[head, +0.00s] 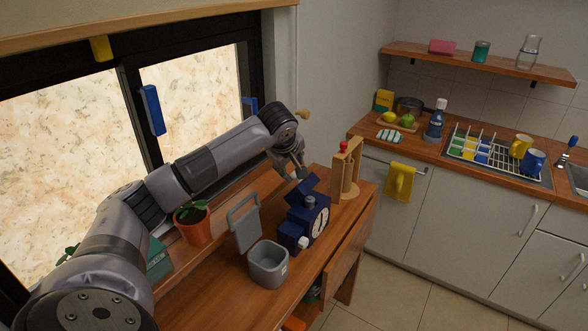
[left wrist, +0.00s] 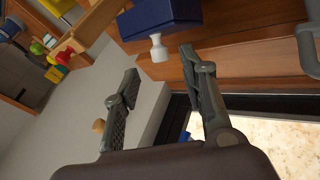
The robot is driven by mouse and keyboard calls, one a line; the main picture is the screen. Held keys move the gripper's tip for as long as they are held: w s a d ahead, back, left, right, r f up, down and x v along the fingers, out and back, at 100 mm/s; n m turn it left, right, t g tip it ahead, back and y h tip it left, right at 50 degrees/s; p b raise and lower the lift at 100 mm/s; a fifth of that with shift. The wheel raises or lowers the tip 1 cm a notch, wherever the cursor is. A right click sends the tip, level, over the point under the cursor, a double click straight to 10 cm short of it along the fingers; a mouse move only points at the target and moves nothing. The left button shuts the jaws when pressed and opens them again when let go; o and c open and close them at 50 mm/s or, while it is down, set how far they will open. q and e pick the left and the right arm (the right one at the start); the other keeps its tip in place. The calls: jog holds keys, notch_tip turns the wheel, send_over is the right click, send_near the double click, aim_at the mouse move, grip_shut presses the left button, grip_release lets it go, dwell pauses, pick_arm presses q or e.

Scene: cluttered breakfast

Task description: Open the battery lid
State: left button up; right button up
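A dark blue clock (head: 304,220) with a white face stands on the wooden desk and also shows in the left wrist view (left wrist: 160,14). A white knob sticks out from it, seen in the left wrist view (left wrist: 159,48). A flat blue piece (head: 302,187) tilts up at its back; I cannot tell whether this is the battery lid. My left gripper (head: 296,170) is above the desk behind the clock. In the left wrist view its fingers (left wrist: 160,72) are spread, with nothing between them and the knob just past the tips. My right gripper is out of view.
A grey bin (head: 268,268) with a raised grey lid (head: 243,224) stands left of the clock. A potted plant (head: 194,224) stands under my left arm. A wooden stand with a red top (head: 347,172) is right of the clock. The window is behind my arm.

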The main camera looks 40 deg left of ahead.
aim_at(294, 173)
pick_arm(q)
jog(key=shift+p+x, duration=0.55)
jog(key=shift+x, duration=2.25)
jog(key=shift+c, duration=0.4)
grip_shut()
